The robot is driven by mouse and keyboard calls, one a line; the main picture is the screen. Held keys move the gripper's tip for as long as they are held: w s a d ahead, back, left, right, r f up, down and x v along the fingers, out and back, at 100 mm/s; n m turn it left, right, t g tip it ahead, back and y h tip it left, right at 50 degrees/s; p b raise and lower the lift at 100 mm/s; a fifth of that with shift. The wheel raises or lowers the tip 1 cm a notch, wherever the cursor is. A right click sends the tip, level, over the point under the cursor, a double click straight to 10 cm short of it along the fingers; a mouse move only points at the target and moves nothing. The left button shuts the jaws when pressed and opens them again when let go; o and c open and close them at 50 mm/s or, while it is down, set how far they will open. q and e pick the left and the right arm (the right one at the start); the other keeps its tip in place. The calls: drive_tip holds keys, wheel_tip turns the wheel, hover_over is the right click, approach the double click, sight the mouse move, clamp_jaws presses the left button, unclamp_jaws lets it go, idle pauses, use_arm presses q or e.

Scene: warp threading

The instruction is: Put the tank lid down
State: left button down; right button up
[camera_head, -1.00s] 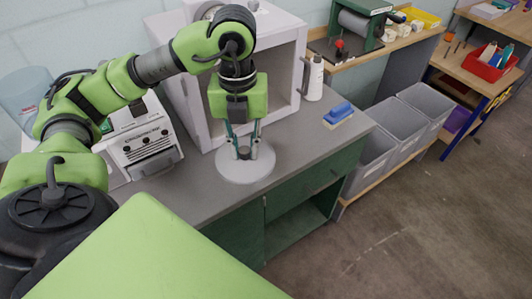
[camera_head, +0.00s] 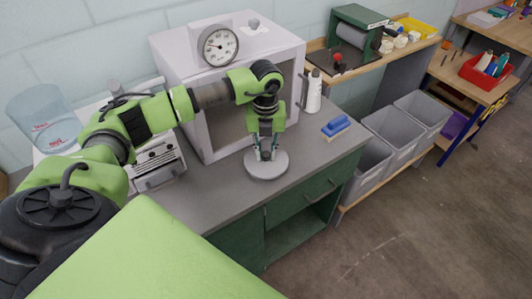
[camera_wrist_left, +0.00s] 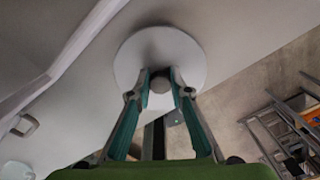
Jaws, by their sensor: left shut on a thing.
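The tank lid (camera_head: 267,166) is a round, light grey disc with a knob at its centre. My left gripper (camera_head: 266,153) points down from above and is shut on that knob. In the left wrist view the lid (camera_wrist_left: 186,48) lies beyond the fingertips (camera_wrist_left: 160,80), with its round knob between them. The lid is over the grey counter near its front edge and looks about level. I cannot tell whether it touches the counter. My right gripper is not in view.
A white cabinet (camera_head: 166,75) with a gauge stands behind the lid. A clear vessel (camera_head: 41,118) and a white machine (camera_head: 158,160) are at the left.

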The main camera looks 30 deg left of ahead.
use_arm(q)
drive_tip(key=shift+f, duration=0.75)
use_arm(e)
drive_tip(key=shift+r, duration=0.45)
use_arm(q)
drive_tip(key=shift+f, duration=0.1)
drive_tip(key=shift+f, duration=0.15)
drive_tip(key=c, duration=1.8)
unclamp_jaws()
drive_tip(key=shift+c, duration=0.2)
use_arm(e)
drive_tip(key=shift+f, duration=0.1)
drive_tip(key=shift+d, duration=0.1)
